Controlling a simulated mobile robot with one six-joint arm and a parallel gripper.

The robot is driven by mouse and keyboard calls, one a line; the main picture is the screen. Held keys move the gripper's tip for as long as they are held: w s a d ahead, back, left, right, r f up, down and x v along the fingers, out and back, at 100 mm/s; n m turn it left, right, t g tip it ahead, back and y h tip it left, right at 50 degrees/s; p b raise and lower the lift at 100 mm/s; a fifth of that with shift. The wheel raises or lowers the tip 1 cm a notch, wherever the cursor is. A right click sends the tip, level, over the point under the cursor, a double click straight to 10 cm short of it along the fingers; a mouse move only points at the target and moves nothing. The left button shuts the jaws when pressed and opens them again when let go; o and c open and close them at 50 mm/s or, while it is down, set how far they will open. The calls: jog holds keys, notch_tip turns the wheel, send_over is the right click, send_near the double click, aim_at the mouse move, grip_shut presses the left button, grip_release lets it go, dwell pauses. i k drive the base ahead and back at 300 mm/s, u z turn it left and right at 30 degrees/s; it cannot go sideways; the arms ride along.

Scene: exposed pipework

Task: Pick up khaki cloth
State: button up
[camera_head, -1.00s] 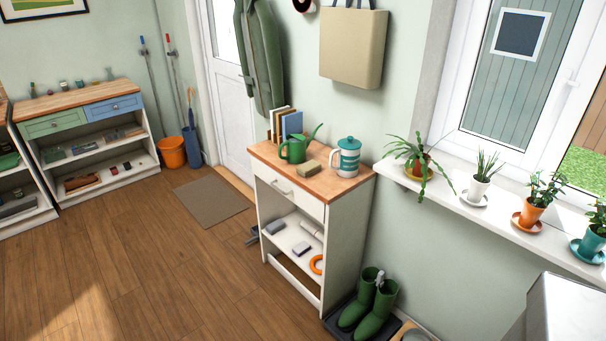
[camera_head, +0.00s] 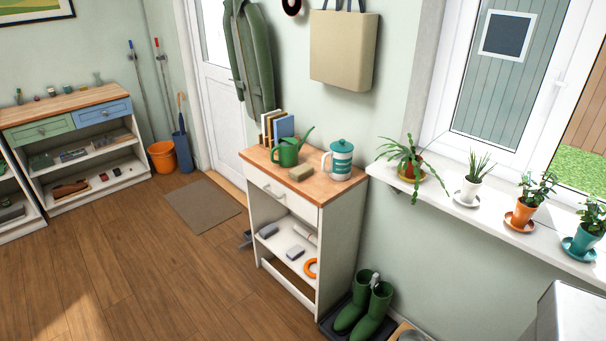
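A small khaki block-like item (camera_head: 301,173), which looks like a folded cloth, lies on the wooden top of a white cabinet (camera_head: 262,159). It is in front of a green watering can (camera_head: 288,152) and to the left of a teal and white lidded pot (camera_head: 340,157). It looks clear of both, though the watering can is close behind it. My gripper is not in view.
Books (camera_head: 279,128) stand at the back of the cabinet top. Green boots (camera_head: 366,308) stand right of the cabinet. Potted plants line the windowsill (camera_head: 500,213). A tote bag (camera_head: 342,50) hangs above.

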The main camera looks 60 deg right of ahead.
aim_at(300, 172)
jog(key=i, duration=0.9)
jog(key=u, duration=0.05)
